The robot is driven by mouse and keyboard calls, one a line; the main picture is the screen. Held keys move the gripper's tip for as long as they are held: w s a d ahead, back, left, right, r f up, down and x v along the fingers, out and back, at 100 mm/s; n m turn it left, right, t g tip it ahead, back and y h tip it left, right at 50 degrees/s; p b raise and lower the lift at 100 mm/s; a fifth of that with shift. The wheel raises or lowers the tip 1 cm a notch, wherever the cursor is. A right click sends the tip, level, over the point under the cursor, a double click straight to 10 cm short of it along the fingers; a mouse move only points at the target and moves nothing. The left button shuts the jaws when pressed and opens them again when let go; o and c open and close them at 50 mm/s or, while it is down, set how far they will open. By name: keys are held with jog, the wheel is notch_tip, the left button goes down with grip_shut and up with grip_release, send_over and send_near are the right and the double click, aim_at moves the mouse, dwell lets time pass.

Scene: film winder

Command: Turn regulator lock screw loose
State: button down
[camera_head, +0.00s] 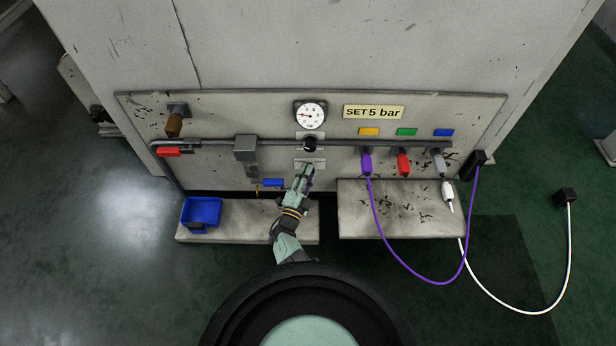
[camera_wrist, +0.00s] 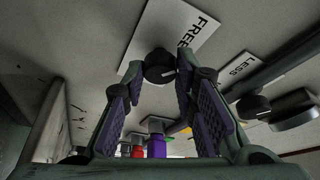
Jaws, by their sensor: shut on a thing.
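My gripper (camera_head: 305,174) reaches up to the panel just below the black regulator knob (camera_head: 309,143). In the wrist view, the two padded fingers of my gripper (camera_wrist: 159,82) are closed on either side of a small black round lock screw (camera_wrist: 158,62), which sits between the fingertips. The screw is beside a white plate reading FREE (camera_wrist: 188,24). The regulator knob also shows in the wrist view (camera_wrist: 253,106), to the right, near a plate reading LESS (camera_wrist: 240,66). In the head view my fingers hide the screw.
The gauge (camera_head: 310,115) is above the regulator, beside a SET 5 bar sign (camera_head: 374,112). A pipe (camera_head: 275,142) crosses the panel. Purple (camera_head: 366,163), red (camera_head: 403,163) and grey (camera_head: 438,161) connectors hang at right. A blue bin (camera_head: 201,212) stands lower left.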

jog(key=shift+d+n, duration=0.1)
jog(key=shift+n, duration=0.6)
jog(key=shift+t+b, duration=0.3)
jog(key=c, duration=1.3)
grip_release()
jog(key=v, duration=0.7)
jog(key=shift+s, duration=0.25)
